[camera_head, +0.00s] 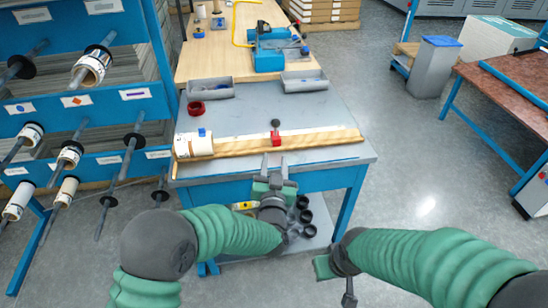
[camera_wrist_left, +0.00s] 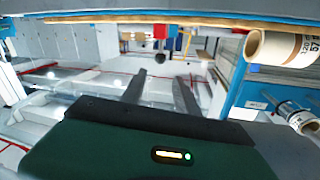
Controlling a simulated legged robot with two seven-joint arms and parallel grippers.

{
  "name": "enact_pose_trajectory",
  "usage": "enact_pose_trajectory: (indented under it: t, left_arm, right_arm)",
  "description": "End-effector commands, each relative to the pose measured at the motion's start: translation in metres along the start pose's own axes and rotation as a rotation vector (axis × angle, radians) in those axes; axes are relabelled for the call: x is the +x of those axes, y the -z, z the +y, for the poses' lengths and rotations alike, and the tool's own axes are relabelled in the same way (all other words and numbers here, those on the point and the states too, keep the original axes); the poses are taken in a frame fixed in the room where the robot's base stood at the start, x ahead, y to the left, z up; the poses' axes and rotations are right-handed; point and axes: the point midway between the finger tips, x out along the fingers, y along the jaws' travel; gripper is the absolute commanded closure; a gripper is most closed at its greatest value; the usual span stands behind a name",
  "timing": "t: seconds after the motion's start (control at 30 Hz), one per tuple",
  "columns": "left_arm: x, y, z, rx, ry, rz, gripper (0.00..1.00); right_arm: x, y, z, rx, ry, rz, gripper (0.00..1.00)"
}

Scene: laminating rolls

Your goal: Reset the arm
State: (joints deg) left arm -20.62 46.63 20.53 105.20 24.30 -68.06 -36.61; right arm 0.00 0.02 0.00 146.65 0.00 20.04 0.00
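My left gripper (camera_head: 276,165) is at the front edge of the grey table (camera_head: 330,110), in front of the wooden strip (camera_head: 320,139). In the left wrist view its two dark fingers (camera_wrist_left: 160,90) are apart with nothing between them. My right gripper (camera_head: 348,292) is low at the bottom of the head view, over the floor; its fingers are mostly hidden.
A blue rack (camera_head: 90,105) with several rolls on rods stands at the left. Dark cups (camera_head: 304,216) sit on the lower shelf. The floor at right is clear up to another table (camera_head: 515,80).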

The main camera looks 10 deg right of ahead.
Motion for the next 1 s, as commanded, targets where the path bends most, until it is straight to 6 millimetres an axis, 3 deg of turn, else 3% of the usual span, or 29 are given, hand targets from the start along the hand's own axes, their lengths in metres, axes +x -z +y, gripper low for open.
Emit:
enact_pose_trajectory:
  t: [0.23,0.37,0.5,0.7,0.97,1.0]
  left_arm:
    - [-0.002,-0.002,-0.008,-0.002,-0.031,-0.038,0.63]
    - [-0.027,-0.030,-0.050,-0.015,-0.130,-0.258,0.63]
    - [-0.110,-0.088,-0.123,-0.074,-0.154,-0.645,0.63]
    - [-0.224,-0.133,-0.182,-0.175,-0.076,-1.019,0.63]
    - [-0.351,-0.156,-0.218,-0.305,0.053,-1.352,0.63]
    - [-0.351,-0.129,-0.222,-0.306,0.052,-1.354,0.63]
  right_arm:
    - [0.000,0.000,0.000,0.000,0.000,0.000,0.72]
    - [0.000,0.000,0.000,0.000,0.000,0.000,0.72]
    - [0.000,0.000,0.000,0.000,0.000,0.000,0.72]
    - [0.000,0.000,0.000,0.000,0.000,0.000,0.72]
    - [0.000,0.000,0.000,0.000,0.000,0.000,0.72]
    - [-0.027,0.005,0.000,0.000,0.000,-0.002,0.72]
